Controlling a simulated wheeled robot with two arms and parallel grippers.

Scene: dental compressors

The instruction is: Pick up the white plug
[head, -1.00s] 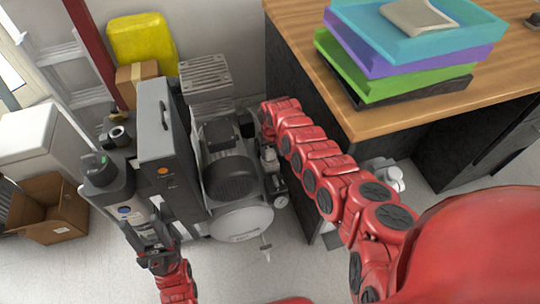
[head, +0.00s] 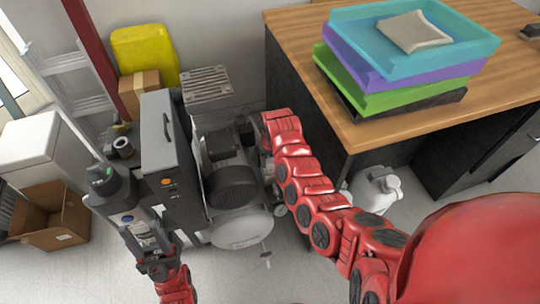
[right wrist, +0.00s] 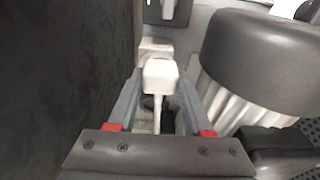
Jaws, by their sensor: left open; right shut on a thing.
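The white plug (right wrist: 160,75) shows in the right wrist view, with a thin white cord running from it toward the gripper's base. My right gripper (right wrist: 159,88) is shut on it, one grey finger on each side. In the head view the right gripper is hidden beyond my red arm, between the compressor and the desk. My left gripper (head: 152,243) is open in front of the tall grey unit, at the lower left; nothing clear shows between its fingers.
The compressor (head: 233,188) stands beside the grey cabinet unit (head: 165,150). A wooden desk (head: 310,55) with stacked trays (head: 400,60) is at right. A white jug (head: 375,190) stands below it. An open cardboard box (head: 55,215) is at left. Floor in front is clear.

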